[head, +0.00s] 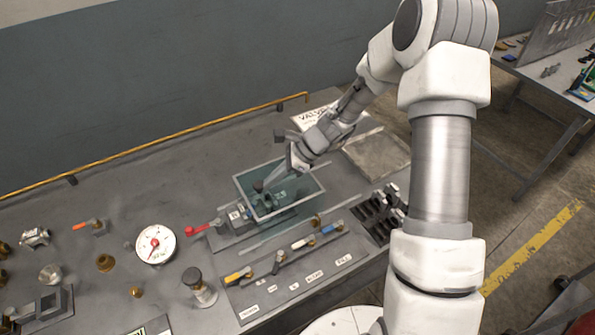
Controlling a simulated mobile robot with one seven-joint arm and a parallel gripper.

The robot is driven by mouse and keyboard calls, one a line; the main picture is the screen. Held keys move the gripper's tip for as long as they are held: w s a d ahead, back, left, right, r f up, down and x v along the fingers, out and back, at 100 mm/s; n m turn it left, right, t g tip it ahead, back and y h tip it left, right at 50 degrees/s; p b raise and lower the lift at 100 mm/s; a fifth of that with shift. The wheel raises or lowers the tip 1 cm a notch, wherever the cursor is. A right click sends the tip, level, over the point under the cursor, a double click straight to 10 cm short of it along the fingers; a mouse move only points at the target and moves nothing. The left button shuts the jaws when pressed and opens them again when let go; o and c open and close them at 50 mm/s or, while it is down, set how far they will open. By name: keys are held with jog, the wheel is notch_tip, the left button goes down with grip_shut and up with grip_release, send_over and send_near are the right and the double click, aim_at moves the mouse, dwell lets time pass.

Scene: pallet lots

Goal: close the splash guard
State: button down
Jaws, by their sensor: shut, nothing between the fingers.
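The splash guard (312,183) appears to be a clear, greenish box with a pale rim, standing on the bench near the middle of the head view. Dark fittings show inside or through it; which cannot be told. My gripper (291,166) reaches down from the upper right to the guard's far rim. Its fingers are shut with nothing between them. Whether they touch the guard or are only above it cannot be told. The fingertips are small and partly lost against the guard.
A red-handled valve (203,228) is just left of the guard. A white gauge (155,245) lies farther left. A labelled strip (295,275) with several coloured-handled valves lies in front. A slotted dark rack (378,216) is at right. A yellow pipe (150,147) runs along the back.

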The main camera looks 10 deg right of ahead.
jog(key=a, duration=0.2)
jog(key=s+a, duration=0.1)
jog(key=a, duration=0.1)
jog(key=s+a+b, duration=0.1)
jog(key=a, duration=0.1)
jog(key=shift+s, duration=0.25)
jog(key=shift+d+r, duration=0.1)
jog(key=shift+d, duration=0.35)
jog(key=d, duration=0.1)
jog(key=d+r, duration=0.1)
jog(key=d, duration=0.1)
jog(key=d+r+p, duration=0.1)
jog(key=shift+s+d, duration=0.1)
jog(key=shift+d, duration=0.2)
jog(key=v, duration=0.8)
jog(key=s+d+r+n+t+h, duration=0.2)
jog(key=s+d+r+n+h, duration=0.2)
jog(key=s+r+n, duration=0.5)
jog(key=s+d+r+n+t+h, duration=0.3)
jog(key=s+d+r+n, duration=0.3)
jog(key=s+r+n, duration=0.2)
jog(key=s+n+h, duration=0.1)
jog(key=s+n, duration=0.1)
jog(key=s, duration=0.2)
jog(key=shift+s+r, duration=0.4)
